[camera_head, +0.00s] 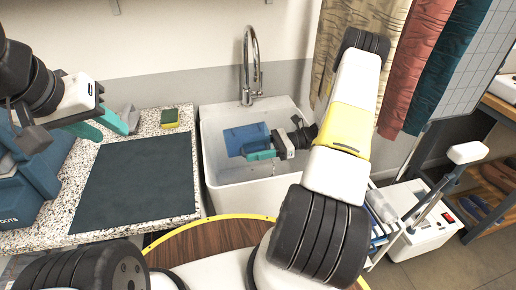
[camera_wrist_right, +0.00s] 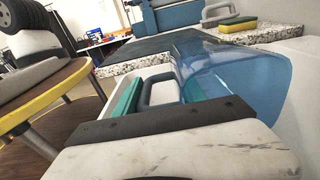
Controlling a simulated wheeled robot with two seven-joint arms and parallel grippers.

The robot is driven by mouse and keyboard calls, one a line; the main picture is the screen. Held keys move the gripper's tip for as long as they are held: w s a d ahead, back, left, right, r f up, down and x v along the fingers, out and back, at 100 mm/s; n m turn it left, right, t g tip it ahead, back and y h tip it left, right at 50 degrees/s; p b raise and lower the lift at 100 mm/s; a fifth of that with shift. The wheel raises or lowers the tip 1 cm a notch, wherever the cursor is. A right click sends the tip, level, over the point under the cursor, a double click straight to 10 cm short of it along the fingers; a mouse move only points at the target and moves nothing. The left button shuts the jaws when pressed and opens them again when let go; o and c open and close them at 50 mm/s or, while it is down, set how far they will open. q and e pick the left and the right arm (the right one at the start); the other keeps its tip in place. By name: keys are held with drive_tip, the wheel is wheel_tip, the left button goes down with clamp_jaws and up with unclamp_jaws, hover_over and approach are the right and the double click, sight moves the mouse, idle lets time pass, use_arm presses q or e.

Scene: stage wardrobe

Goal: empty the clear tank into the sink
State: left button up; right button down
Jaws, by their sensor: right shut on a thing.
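The clear tank (camera_head: 246,138) is a blue-tinted see-through vessel inside the white sink (camera_head: 212,150), below the rim level in the head view. My right gripper (camera_head: 262,155) reaches into the sink and is shut on the tank's grey handle (camera_wrist_right: 160,88). In the right wrist view the tank's curved clear wall (camera_wrist_right: 250,80) looks tilted over. I cannot tell how much liquid is in it. My left gripper (camera_head: 107,130) hangs over the counter's back left with its teal fingers apart, and nothing shows between them.
A chrome tap (camera_head: 249,70) stands behind the sink. A dark mat (camera_head: 138,182) lies on the speckled counter (camera_head: 185,124), with a yellow-green sponge (camera_head: 170,118) at the back. A blue machine (camera_head: 38,170) stands at left.

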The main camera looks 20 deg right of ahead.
sight(253, 141)
drive_tip(key=shift+r+y+p, duration=0.35)
drive_tip(key=shift+r+y, duration=0.05)
drive_tip(key=shift+r, duration=0.6)
idle(0.5)
drive_tip(key=shift+r, duration=0.3)
drive_tip(key=shift+r+y, duration=0.3)
drive_tip(key=shift+r, duration=0.4)
drive_tip(key=shift+s+a+r+y, duration=0.15)
drive_tip(key=shift+r+y, duration=0.45)
drive_tip(key=shift+r, duration=0.5)
drive_tip(key=r, duration=0.1)
drive_tip(key=r+y, duration=0.1)
drive_tip(key=r, duration=0.1)
drive_tip(key=shift+d, duration=0.25)
